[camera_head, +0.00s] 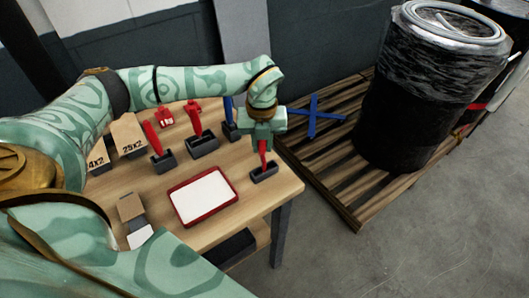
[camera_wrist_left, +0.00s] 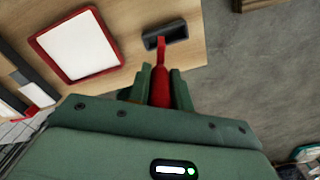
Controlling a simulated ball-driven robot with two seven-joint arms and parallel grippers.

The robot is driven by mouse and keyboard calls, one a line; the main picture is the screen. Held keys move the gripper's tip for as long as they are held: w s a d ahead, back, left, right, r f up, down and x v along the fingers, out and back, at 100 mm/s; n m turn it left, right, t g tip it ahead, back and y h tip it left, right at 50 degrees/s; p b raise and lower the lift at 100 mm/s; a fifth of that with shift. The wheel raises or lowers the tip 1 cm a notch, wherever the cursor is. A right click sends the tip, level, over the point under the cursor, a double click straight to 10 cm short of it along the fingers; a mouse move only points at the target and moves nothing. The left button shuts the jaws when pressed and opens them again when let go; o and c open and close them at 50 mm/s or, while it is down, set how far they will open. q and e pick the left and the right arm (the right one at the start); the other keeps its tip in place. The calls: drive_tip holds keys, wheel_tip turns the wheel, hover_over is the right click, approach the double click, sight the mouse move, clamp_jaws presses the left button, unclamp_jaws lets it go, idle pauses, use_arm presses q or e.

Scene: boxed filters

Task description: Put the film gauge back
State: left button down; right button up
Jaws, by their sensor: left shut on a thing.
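My left gripper (camera_head: 264,138) is shut on a slim red tool, which I take to be the film gauge (camera_head: 262,150), near the table's right corner. The gauge points down to a small dark slotted holder (camera_head: 264,173). In the left wrist view the red gauge (camera_wrist_left: 161,84) sits between the green fingers (camera_wrist_left: 162,78), and its thin tip overlaps the dark holder (camera_wrist_left: 178,33). I cannot tell whether the tip is inside the slot or just above it. My right gripper is not in view.
A red-rimmed tray (camera_head: 177,215) with a white inside lies left of the holder. Behind stand red tools in dark holders (camera_head: 164,161) (camera_head: 203,146), a blue tool (camera_head: 229,119) and cardboard boxes (camera_head: 128,135).

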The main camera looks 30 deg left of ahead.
sight(264, 151)
use_arm(q)
drive_tip(key=shift+w+a+f, duration=0.25)
drive_tip(key=shift+w+f, duration=0.6)
drive_tip(key=shift+f, duration=0.25)
drive_tip(key=shift+f+b, duration=0.35)
drive_tip(key=shift+f, duration=1.2)
drive_tip(key=shift+f, duration=0.6)
drive_tip(key=c, duration=1.3)
unclamp_jaws()
drive_tip(key=shift+o, duration=0.2)
wheel_tip(264, 151, up, 13)
drive_tip(key=p, duration=0.1)
drive_tip(key=shift+r+p, duration=0.15)
drive_tip(key=shift+p, duration=0.15)
